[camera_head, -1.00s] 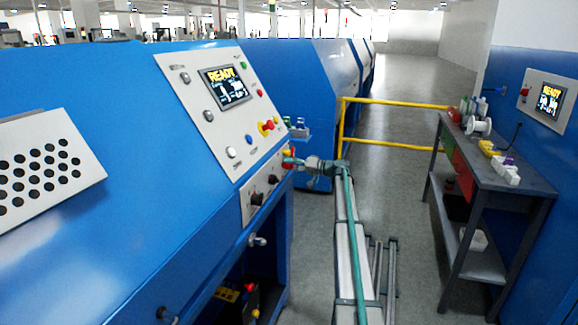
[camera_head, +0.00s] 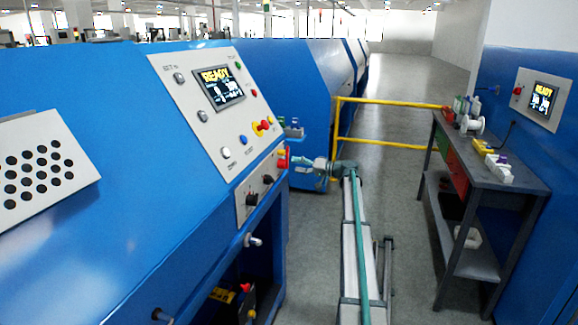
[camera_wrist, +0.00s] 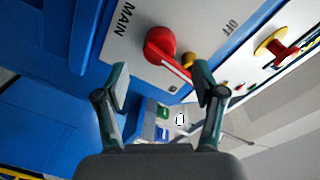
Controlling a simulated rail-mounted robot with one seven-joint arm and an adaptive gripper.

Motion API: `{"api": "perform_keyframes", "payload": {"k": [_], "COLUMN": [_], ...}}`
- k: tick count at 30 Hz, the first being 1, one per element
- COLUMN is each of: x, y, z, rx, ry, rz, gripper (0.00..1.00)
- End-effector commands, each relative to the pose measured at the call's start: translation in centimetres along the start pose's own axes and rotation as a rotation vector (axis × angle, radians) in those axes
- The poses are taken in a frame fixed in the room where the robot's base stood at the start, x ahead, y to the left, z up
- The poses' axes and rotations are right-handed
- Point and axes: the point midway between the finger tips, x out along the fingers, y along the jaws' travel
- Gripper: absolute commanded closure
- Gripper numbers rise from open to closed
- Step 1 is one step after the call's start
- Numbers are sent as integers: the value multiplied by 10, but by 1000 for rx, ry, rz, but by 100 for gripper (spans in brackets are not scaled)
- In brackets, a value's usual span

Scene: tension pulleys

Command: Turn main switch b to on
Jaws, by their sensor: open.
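The main switch is a red rotary knob with a handle (camera_wrist: 162,45) on a pale panel. The words MAIN and OFF are printed near it in the wrist view. Its handle slants down to the right, toward my right fingertip; I cannot tell whether they touch. In the head view the red switch (camera_head: 283,158) sits at the console's right edge. My gripper (camera_wrist: 162,82) is open, its fingers spread just below the knob in the wrist view, with nothing gripped. In the head view my gripper (camera_head: 301,161) is small beside the switch. No letter b is legible.
The blue console's sloped panel (camera_head: 190,100) carries a READY screen (camera_head: 219,87) and several buttons. A yellow rail (camera_head: 390,102) stands behind my arm. A grey workbench (camera_head: 500,172) with spools is at right.

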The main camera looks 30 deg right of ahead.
Motion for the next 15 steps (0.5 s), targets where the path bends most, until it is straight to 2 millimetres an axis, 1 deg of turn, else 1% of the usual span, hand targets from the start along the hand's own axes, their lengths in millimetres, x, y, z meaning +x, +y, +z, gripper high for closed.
{"api": "perform_keyframes", "payload": {"k": [1, 6, 10, 15], "x": [-12, -41, -56, -64], "y": [0, 0, 0, 0], "z": [0, 0, 0, 0], "rx": [0, 0, 0, 0], "ry": [1, 1, 1, 0], "rz": [1, 0, 0, -1], "gripper": [31, 31, 31, 31]}}
